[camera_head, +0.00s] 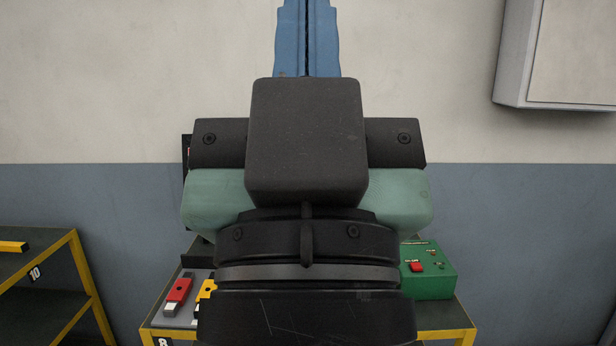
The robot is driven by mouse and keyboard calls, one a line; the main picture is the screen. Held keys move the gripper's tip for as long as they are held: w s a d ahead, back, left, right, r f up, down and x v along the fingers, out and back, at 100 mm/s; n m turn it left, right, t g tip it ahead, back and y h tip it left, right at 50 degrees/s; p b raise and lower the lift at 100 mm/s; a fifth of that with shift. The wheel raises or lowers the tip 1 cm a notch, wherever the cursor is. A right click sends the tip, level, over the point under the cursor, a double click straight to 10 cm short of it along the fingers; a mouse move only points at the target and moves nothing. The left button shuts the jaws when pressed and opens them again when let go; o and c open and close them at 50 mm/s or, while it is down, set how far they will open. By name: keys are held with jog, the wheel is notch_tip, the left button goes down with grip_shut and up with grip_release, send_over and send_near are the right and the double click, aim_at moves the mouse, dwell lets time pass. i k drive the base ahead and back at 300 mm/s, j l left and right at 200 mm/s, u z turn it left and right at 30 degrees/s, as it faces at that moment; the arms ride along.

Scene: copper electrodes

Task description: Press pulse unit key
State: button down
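A green box (429,271) with a red key (417,267), small dark knobs and labels sits on the right of the table (445,320). It looks like the pulse unit, but its labels are too small to read, and my gripper hides its left side. My gripper (307,38) is large in the middle of the view, pointing up the picture. Its two blue fingers lie side by side with only a thin dark line between them, and nothing shows held. The tips run to the top edge. They appear apart from the green box.
On the table's left, a red piece (178,293) with a pale end and a yellow piece (207,290) lie on a grey plate. A dark upright object behind is mostly hidden. A yellow-edged shelf (75,270) stands left; a wall cabinet (560,60) hangs upper right.

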aim_at(415, 267)
jog(key=i+l+u, duration=0.15)
jog(key=l, duration=0.2)
jog(key=i+l+u, duration=0.15)
jog(key=i+l, duration=0.15)
jog(key=i+l+u, duration=0.2)
jog(key=l, duration=0.3)
jog(key=i+l+u, duration=0.15)
jog(key=l, duration=0.3)
jog(key=i+l+u, duration=0.15)
jog(key=l, duration=0.3)
jog(key=l+u, duration=0.15)
jog(key=l, duration=0.3)
jog(key=i+l+u, duration=0.2)
jog(key=l, duration=0.3)
jog(key=k+j, duration=0.05)
jog(key=k, duration=0.05)
